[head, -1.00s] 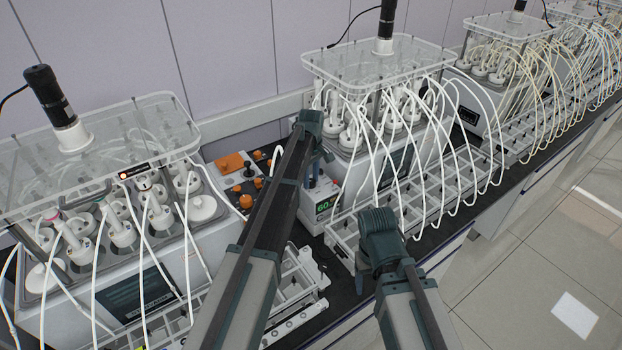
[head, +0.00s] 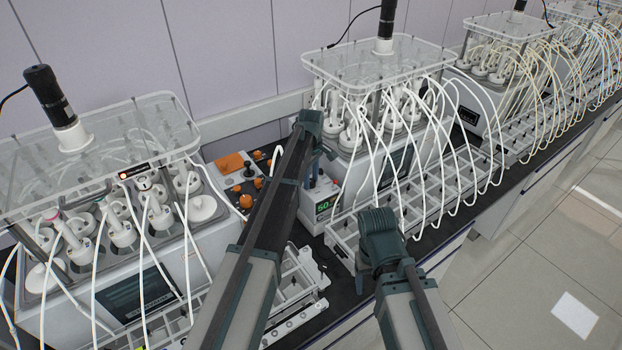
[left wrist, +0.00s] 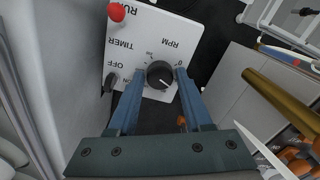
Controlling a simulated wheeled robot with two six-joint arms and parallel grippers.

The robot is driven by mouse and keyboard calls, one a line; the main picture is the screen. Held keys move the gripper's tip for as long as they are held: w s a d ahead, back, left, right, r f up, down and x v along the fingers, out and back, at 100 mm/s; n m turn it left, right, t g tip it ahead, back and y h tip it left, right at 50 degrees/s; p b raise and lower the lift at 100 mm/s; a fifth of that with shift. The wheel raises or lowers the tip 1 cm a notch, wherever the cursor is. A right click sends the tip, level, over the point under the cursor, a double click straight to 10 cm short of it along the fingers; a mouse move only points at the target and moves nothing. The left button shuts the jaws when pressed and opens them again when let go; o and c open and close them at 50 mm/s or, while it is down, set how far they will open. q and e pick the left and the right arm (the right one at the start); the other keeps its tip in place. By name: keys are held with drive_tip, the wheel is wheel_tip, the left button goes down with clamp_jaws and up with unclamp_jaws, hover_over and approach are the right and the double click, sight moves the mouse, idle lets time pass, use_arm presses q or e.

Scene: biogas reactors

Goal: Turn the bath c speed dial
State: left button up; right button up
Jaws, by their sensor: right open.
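In the left wrist view, a round black dial (left wrist: 160,75) with a light pointer mark sits on a white panel (left wrist: 170,28) printed RPM, TIMER and OFF. My left gripper (left wrist: 161,71) has its two blue fingers on either side of the dial, with a narrow gap showing, so it looks open around it. In the head view, my left arm reaches over a small white control box with a green display (head: 325,206); the dial and the left fingertips are hidden there. No label naming bath c is readable.
Water baths with clear lids and white tubes stand left (head: 155,108) and right (head: 375,58) of the box. Orange-capped parts (head: 229,163) lie behind my left arm. A bottle rack (head: 300,290) stands in front. A red knob (left wrist: 117,12) is on the panel.

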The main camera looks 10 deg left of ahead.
sight(311, 181)
use_arm(q)
drive_tip(key=shift+o, duration=1.2)
wheel_tip(311, 181, up, 14)
drive_tip(key=p, duration=1.3)
drive_tip(key=shift+p, duration=0.4)
drive_tip(key=shift+f, duration=0.1)
